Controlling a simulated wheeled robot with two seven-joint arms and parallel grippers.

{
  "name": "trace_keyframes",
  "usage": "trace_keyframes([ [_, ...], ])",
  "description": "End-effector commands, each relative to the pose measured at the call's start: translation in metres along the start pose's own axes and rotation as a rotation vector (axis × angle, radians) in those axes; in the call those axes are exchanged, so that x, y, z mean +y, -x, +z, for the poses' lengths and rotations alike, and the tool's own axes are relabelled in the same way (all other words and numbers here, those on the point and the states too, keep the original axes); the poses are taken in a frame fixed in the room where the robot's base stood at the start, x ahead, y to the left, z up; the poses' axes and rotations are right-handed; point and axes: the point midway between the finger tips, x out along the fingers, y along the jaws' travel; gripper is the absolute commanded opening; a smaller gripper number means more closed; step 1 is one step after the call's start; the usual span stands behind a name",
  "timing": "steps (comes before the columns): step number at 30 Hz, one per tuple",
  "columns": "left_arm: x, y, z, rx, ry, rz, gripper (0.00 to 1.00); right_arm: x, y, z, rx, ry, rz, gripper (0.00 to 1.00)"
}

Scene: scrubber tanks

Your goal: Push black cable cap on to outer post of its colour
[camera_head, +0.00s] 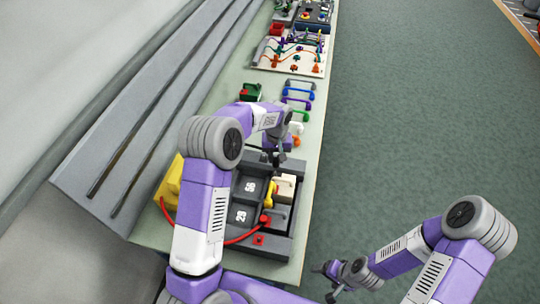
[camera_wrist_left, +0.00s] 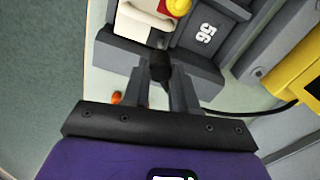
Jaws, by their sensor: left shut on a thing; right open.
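My left gripper (camera_head: 272,157) is at the far end of the dark grey tank unit (camera_head: 278,243). In the left wrist view the gripper (camera_wrist_left: 165,85) is shut on the black cable cap (camera_wrist_left: 160,65), beside the unit's grey end wall. A black cable (camera_wrist_left: 245,113) runs from there to the yellow box at the right. I cannot tell whether the cap touches a post; the black outer post is hidden. My right gripper (camera_head: 335,278) is open and empty, off the table's right side.
The unit holds panels marked 29 and 56, a cream block (camera_head: 285,187) and a yellow knob (camera_wrist_left: 178,7). A yellow box (camera_head: 172,183) stands left. Coloured handles (camera_head: 297,95), a green box (camera_head: 250,91) and a wire board (camera_head: 291,55) lie farther along. Floor at right is clear.

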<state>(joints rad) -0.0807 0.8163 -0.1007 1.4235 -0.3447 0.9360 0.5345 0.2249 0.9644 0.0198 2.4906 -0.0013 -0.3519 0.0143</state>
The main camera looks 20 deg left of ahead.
Motion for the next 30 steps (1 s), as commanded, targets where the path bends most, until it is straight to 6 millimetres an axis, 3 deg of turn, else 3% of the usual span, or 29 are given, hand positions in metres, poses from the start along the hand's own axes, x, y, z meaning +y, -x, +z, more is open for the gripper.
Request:
trace_keyframes([
  [14, -0.001, -0.003, 0.0, 0.0, 0.0, 0.0, 0.0, 0.001, -0.003, 0.0, 0.0, 0.0, 0.0, 0.82],
  [30, -0.001, -0.044, 0.0, 0.0, 0.0, 0.001, 0.0, 0.011, -0.031, -0.001, 0.0, 0.0, 0.0, 0.82],
])
